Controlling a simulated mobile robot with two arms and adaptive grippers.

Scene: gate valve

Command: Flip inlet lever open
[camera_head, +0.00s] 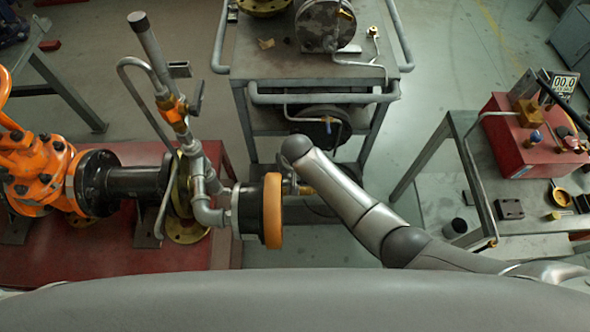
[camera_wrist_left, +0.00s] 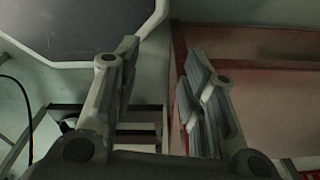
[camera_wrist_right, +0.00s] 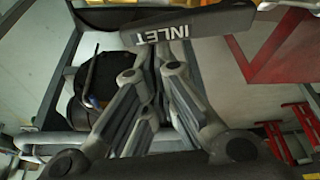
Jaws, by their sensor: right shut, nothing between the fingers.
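In the right wrist view a dark lever handle (camera_wrist_right: 222,19) with a white "INLET" label runs across the top. My right gripper (camera_wrist_right: 157,62) is shut and empty, its fingertips just below the label; I cannot tell if they touch the handle. In the head view my right arm comes in from the right and hides its gripper. A brass fitting (camera_head: 304,190) shows beside the orange-rimmed disc (camera_head: 272,210); I cannot tell whether the lever belongs to it. My left gripper (camera_wrist_left: 160,85) is open and empty in the left wrist view, and not visible in the head view.
The orange valve (camera_head: 35,170) and its pipework stand on a red bench (camera_head: 90,255) at left. A grey cart (camera_head: 260,60) stands behind my right arm. A side table (camera_head: 465,185) with a red box (camera_head: 520,135) is at right. Bare floor shows between cart and table.

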